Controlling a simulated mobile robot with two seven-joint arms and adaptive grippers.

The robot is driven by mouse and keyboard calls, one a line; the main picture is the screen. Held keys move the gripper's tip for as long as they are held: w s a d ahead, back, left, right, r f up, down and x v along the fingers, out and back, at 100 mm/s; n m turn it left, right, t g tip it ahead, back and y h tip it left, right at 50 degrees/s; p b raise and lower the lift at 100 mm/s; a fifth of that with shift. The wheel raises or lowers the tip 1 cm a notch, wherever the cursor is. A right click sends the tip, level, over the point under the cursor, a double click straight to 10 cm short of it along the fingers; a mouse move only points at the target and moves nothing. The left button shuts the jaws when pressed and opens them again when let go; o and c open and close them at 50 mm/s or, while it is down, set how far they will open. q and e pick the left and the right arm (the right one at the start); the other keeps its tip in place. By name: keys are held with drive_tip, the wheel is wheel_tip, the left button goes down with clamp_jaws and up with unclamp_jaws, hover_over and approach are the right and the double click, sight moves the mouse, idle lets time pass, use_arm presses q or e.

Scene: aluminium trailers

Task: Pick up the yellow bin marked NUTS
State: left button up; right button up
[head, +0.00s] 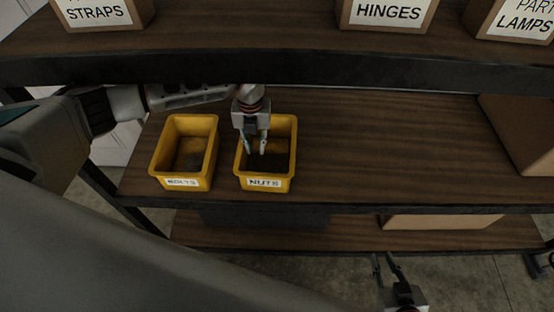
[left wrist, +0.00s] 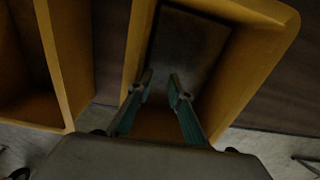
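The yellow bin marked NUTS (head: 264,183) stands upright on the middle shelf, with a dark interior. My left gripper (head: 256,148) hangs over this bin, with its fingers pointing down into its opening. In the left wrist view my left gripper (left wrist: 160,78) has its fingertips apart with nothing between them, and the bin's yellow wall (left wrist: 250,60) rises around them. Whether the fingers touch the bin is unclear. My right gripper (head: 385,262) is low in front of the shelves, its fingers apart and empty.
A yellow bin marked BOLTS (head: 182,183) stands just left, with a narrow gap. The upper shelf (head: 280,68) overhangs and carries boxes marked STRAPS, HINGES (head: 387,13) and LAMPS. A cardboard box (head: 520,130) is at the far right. The shelf (head: 390,150) between is bare.

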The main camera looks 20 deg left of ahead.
sight(255, 163)
use_arm(q)
drive_tip(key=f, duration=0.3)
drive_tip(key=shift+s+a+f, duration=0.3)
drive_tip(key=shift+s+f, duration=0.1)
drive_tip(key=shift+w+f, duration=0.1)
drive_tip(key=shift+f, duration=0.5)
clamp_jaws()
unclamp_jaws()
drive_tip(key=shift+r, duration=0.1)
